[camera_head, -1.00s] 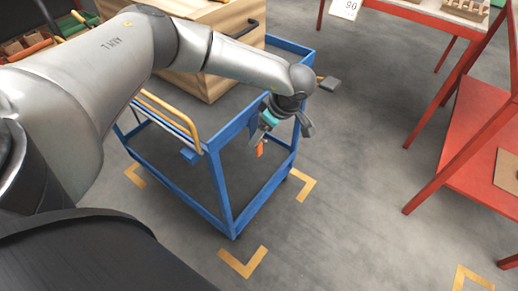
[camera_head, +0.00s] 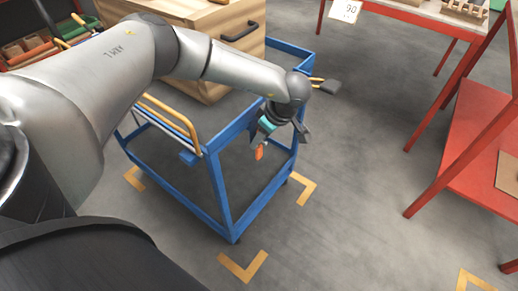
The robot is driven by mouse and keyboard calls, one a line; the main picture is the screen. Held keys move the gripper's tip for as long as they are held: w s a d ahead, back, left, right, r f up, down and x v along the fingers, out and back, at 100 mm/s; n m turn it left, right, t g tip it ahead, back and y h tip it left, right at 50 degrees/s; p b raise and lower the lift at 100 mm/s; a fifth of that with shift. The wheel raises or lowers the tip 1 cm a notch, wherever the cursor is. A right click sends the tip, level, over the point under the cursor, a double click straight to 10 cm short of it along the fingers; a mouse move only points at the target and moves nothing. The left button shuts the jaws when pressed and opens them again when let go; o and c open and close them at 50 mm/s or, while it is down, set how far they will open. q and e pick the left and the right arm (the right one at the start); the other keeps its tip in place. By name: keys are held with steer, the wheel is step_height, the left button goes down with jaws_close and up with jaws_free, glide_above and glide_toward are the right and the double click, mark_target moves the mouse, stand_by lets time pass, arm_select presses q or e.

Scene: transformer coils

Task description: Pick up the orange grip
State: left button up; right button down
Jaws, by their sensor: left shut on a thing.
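The orange grip (camera_head: 259,153) shows as a small orange piece just below my left gripper (camera_head: 264,138), in front of the blue cart's right end. My left gripper points down, and its fingers are shut on the orange grip. The gripper's dark body and a teal part show above the grip. The upper part of the grip is hidden by the fingers. My right gripper is not in view.
A red shelf (camera_head: 470,150) stands at the right. Bins with tools (camera_head: 28,48) are at the upper left. Grey floor with yellow corner marks is open between cart and shelf.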

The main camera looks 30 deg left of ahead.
arm_select(q)
jaws_close()
steer(key=shift+r, duration=0.1)
stand_by(0.5)
